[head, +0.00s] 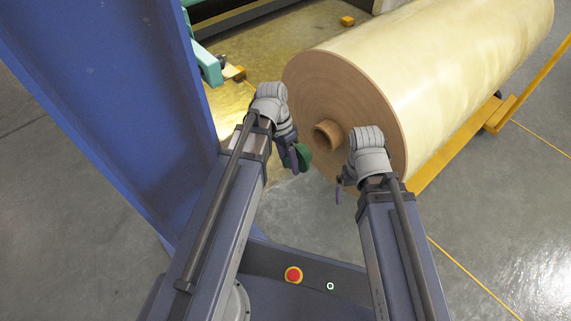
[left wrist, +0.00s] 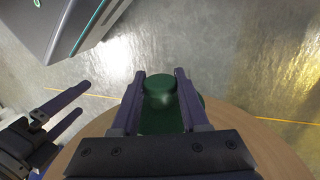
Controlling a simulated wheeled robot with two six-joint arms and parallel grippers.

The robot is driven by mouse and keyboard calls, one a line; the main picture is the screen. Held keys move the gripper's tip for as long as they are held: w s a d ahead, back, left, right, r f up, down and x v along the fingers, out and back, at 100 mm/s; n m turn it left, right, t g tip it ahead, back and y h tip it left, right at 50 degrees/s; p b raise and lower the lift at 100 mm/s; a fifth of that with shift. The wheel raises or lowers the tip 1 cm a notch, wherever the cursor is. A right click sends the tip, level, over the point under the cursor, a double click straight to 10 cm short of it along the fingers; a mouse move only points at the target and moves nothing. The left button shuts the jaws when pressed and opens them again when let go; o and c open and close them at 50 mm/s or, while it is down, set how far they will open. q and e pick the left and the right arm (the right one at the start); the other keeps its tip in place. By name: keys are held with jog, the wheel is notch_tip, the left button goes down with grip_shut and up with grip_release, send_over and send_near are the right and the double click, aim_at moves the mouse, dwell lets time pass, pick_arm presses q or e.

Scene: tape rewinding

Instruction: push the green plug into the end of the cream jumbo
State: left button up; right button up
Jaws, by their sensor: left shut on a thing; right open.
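The cream jumbo (head: 450,60) is a large roll lying on its side. Its flat brown end (head: 335,90) faces me, with a hollow brown core (head: 325,135) sticking out at the centre. My left gripper (head: 294,161) is shut on the green plug (head: 303,155), just left of and below the core and apart from it. In the left wrist view the plug (left wrist: 160,98) sits between the two fingers, with the brown end face (left wrist: 265,145) behind. My right gripper (head: 341,188) is open and empty, low in front of the roll end. Its parted fingers show in the left wrist view (left wrist: 72,108).
A blue upright panel (head: 120,100) stands close to the left of my left arm. A yellow frame (head: 490,120) runs along the roll's right side. Teal machine parts (head: 207,64) stand behind the panel. Grey floor (head: 500,220) is clear at the right.

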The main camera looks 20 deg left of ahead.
pick_arm(q)
jog(key=shift+w+d, duration=0.55)
jog(key=shift+w, duration=0.25)
jog(key=shift+w+d, duration=0.6)
jog(key=shift+w, duration=0.25)
jog(key=shift+w+d, duration=0.55)
jog(key=shift+w, duration=0.25)
jog(key=shift+w+d, duration=0.5)
jog(key=shift+w, duration=0.35)
jog(key=shift+w+d, duration=0.5)
jog(key=shift+w, duration=0.3)
dwell(2.9)
dwell(0.4)
jog(key=o, duration=1.2)
jog(key=shift+c, duration=0.2)
